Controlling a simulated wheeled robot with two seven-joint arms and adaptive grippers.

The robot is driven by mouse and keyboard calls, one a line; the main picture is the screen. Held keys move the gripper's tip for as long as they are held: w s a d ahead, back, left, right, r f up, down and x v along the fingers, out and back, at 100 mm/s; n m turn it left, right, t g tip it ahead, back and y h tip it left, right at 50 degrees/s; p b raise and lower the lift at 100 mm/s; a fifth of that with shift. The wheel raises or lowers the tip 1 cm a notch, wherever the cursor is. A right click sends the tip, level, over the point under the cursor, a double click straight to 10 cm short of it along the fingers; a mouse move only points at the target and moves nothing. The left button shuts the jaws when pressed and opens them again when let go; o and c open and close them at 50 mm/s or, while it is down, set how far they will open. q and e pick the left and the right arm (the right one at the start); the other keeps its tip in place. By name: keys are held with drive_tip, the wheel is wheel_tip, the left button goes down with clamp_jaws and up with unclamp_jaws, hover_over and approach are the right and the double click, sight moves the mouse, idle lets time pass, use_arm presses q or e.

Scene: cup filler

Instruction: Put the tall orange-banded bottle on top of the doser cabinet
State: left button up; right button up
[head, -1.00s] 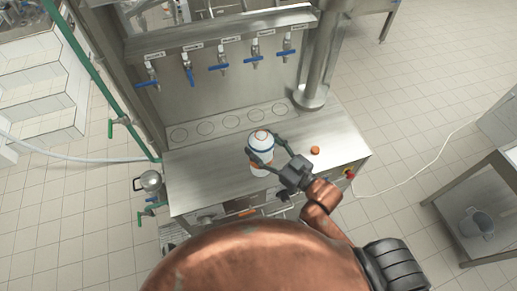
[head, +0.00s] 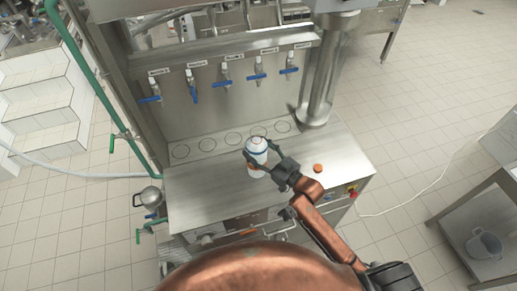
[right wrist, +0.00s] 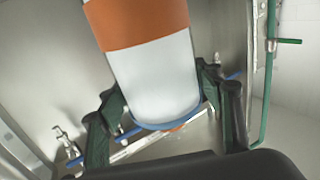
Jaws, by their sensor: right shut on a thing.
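The white bottle (head: 257,147) has a blue ring near its top. In the right wrist view it shows a broad orange band (right wrist: 145,24) and a blue rim. My right gripper (head: 262,154) is shut on this bottle, with one finger on each side of it. The bottle is over the steel worktop of the doser cabinet (head: 205,187), in front of the row of taps. I cannot tell whether its base touches the worktop. My left gripper is not in view.
Several blue-handled taps (head: 224,75) hang above a row of ring marks at the back of the worktop. A thick steel column (head: 317,85) stands at the back right. The left part of the worktop is clear.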

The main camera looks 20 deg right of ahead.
wheel_tip(320, 180, down, 3)
drive_tip(key=shift+w+r+p, duration=0.1)
drive_tip(key=shift+p, duration=0.2)
drive_tip(key=o, duration=2.1)
drive_tip(key=shift+f, duration=0.35)
drive_tip(key=shift+c, duration=0.2)
drive_tip(key=shift+r, duration=0.15)
drive_tip(key=b+v, duration=0.2)
drive_tip(key=v, duration=1)
